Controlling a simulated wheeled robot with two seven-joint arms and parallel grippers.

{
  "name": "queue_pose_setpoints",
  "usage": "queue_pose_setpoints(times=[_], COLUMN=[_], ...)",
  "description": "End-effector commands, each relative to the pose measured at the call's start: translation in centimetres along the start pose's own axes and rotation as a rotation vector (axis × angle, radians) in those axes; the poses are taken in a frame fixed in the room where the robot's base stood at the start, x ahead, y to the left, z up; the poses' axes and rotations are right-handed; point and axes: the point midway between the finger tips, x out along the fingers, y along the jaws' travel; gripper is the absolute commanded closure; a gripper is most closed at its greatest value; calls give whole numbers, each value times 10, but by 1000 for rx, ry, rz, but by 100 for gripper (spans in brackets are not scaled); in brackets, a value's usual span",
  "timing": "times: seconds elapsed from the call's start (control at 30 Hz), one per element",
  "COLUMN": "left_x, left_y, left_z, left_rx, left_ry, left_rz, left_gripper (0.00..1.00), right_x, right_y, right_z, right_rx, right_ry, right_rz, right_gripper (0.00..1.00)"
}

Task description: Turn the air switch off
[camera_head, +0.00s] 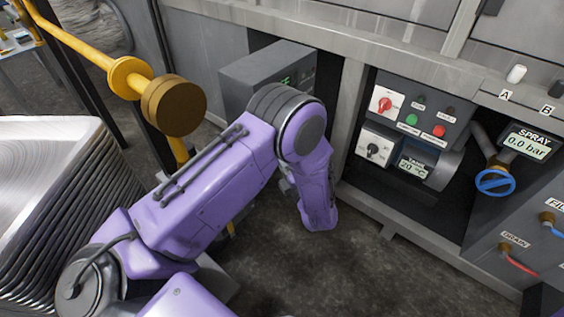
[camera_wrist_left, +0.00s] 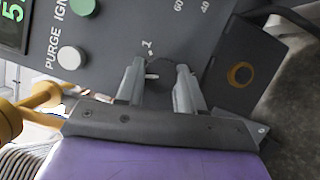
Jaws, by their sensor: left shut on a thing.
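A dark round knob (camera_wrist_left: 160,73) with a pale pointer sits on a grey control panel (camera_wrist_left: 130,35) in the left wrist view. A mark like "1" is printed beside it. I take it to be the air switch, though no air label is readable. My left gripper (camera_wrist_left: 158,90) has its two grey fingers on either side of the knob and is shut on it. In the head view my purple left arm reaches to the grey panel box (camera_head: 262,72) and hides the gripper and the knob. My right gripper is not in view.
A green button (camera_wrist_left: 82,6) and a white button (camera_wrist_left: 70,57) are close to the left finger. A dark box with an orange ring (camera_wrist_left: 240,75) is to the right. A yellow pipe (camera_head: 128,78) stands left of my arm, above stacked metal pans (camera_head: 45,165).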

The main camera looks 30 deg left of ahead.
Motion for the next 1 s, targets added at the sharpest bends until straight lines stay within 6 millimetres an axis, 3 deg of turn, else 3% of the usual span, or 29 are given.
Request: queue_pose_setpoints(times=[0.5,1.0], left_x=[-1,-1], left_y=[-5,-4], left_z=[0,0], left_rx=[-346,-438], left_ry=[0,1], left_rz=[143,181], left_gripper=[93,93], right_x=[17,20], right_y=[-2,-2], right_z=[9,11], right_rx=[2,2], right_ry=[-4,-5], right_rz=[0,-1], right_gripper=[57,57])
